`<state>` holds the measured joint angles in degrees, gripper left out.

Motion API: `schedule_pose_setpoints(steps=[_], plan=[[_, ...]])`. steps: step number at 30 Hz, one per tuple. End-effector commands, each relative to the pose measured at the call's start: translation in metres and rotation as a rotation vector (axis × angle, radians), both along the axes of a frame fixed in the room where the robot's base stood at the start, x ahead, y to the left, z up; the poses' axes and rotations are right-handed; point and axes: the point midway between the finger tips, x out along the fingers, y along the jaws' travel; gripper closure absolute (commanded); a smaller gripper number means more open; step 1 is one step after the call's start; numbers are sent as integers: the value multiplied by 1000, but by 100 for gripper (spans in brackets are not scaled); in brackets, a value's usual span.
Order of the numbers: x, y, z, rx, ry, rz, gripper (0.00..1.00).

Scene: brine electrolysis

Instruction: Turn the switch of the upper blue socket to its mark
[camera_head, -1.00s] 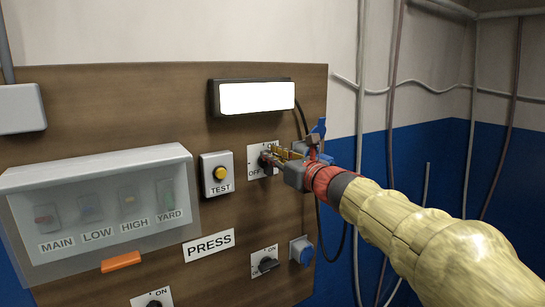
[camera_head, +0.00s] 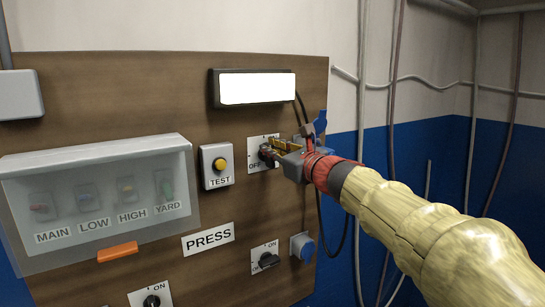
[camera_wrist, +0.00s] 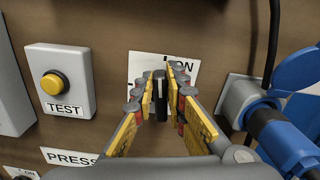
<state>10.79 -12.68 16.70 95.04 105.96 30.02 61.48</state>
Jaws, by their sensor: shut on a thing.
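The upper switch is a black knob (camera_wrist: 161,96) on a white plate (camera_wrist: 181,68) with an ON mark at its upper right. In the wrist view the knob stands about upright between the fingertips. My gripper (camera_head: 270,153) is shut on it; it also shows in the wrist view (camera_wrist: 160,88). In the head view the fingers hide most of the knob, and OFF shows at the plate's left. The upper blue socket (camera_wrist: 238,98) is right of the switch, with a blue plug (camera_wrist: 287,140) at it and a blue lid (camera_wrist: 298,70). My gripper partly covers this socket in the head view.
A TEST box with a yellow button (camera_head: 219,164) is close to the left. A lower switch (camera_head: 267,260) and lower blue socket (camera_head: 302,247) are below. A clear-covered box (camera_head: 100,150) is at left, a lit white panel (camera_head: 253,88) above. A cable hangs near the upper socket.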

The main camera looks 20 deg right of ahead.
Motion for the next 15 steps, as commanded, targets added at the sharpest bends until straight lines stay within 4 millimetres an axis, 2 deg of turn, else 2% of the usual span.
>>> schedule_pose_setpoints(steps=[15], plan=[[-4,12,-11,-460,-152,1,100]])
